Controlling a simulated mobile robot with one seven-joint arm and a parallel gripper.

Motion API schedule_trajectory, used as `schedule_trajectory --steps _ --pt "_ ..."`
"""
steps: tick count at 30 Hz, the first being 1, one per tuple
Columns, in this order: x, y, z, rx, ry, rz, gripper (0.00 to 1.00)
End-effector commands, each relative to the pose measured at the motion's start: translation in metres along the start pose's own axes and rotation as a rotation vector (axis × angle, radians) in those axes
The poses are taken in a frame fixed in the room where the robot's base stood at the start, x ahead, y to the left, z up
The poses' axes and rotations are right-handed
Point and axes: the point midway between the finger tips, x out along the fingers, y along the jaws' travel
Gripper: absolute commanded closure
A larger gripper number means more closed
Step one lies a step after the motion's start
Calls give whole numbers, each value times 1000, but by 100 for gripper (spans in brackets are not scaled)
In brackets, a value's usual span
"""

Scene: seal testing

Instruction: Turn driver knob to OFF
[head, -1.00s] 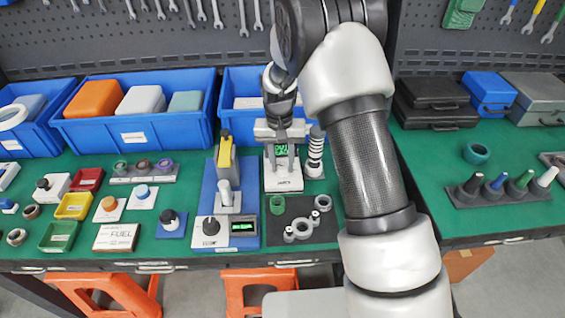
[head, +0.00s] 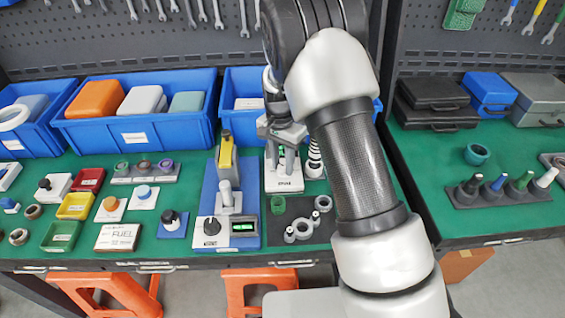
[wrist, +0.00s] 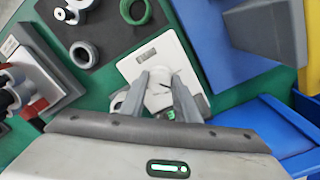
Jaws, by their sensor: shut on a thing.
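A small white panel device (head: 284,184) with a dark label at its front stands on the green bench, just right of the blue test base. It also shows in the wrist view (wrist: 139,68). My gripper (head: 284,160) reaches down to it from behind. In the wrist view my gripper (wrist: 160,92) has its two grey fingers on either side of a pale knob (wrist: 162,84) on this panel and is shut on it. A green display (wrist: 168,114) partly shows behind the fingers. The knob's pointer and markings cannot be read.
A striped post (head: 315,158) stands close on the panel's right. A dark mat (head: 278,230) with rings lies in front. Blue bins (head: 135,132) stand behind.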

Motion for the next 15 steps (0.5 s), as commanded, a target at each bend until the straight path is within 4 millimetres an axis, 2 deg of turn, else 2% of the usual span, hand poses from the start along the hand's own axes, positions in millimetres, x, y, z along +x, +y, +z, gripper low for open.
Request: schedule_trajectory --steps 10,11,14,15 --pt "0 0 0 2 0 0 94" --pt "0 0 0 2 0 0 70" --pt "0 0 0 2 0 0 53" --pt "0 0 0 2 0 0 52"
